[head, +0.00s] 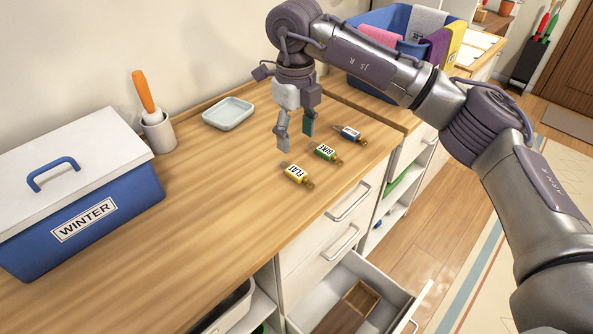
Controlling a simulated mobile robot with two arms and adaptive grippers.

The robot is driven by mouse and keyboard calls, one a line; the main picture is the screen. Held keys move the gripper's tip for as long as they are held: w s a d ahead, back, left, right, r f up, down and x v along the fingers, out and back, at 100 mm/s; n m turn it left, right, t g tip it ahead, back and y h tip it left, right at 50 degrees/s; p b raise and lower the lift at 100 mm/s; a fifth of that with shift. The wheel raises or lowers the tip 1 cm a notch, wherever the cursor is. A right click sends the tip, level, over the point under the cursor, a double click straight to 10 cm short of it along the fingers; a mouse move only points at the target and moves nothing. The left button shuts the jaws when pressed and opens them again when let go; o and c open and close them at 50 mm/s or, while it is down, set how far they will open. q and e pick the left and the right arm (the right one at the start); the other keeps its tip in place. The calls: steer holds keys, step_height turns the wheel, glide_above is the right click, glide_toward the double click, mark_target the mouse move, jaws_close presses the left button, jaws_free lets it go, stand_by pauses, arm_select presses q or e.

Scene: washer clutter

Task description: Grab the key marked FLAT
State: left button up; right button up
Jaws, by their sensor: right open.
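The key marked FLAT (297,173) has a yellow tag and lies on the wooden countertop, nearest me of three tagged keys. The green key marked BIKE (326,153) lies just behind it to the right. A blue-tagged key (349,133) lies farther back; its label is too small to read surely. My right gripper (295,138) points down above the counter, just behind and a little left of the FLAT and BIKE keys. Its fingers are apart with nothing between them. My left gripper is not in view.
A blue WINTER box (80,234) with a white lid stands at the left. A cup (158,132) with an orange-handled tool and a pale dish (228,113) stand at the back. A blue basket (375,20) of cloths is behind my arm. An open drawer (395,295) juts out below.

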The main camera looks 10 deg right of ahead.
glide_above(297, 171)
step_height(297, 171, down, 4)
steer(key=shift+a+f, duration=0.1)
steer(key=shift+f, duration=0.05)
step_height(297, 171, down, 4)
steer(key=shift+f+p, duration=0.1)
steer(key=shift+p, duration=0.7)
steer(key=shift+f, duration=0.45)
steer(key=c, duration=1.1)
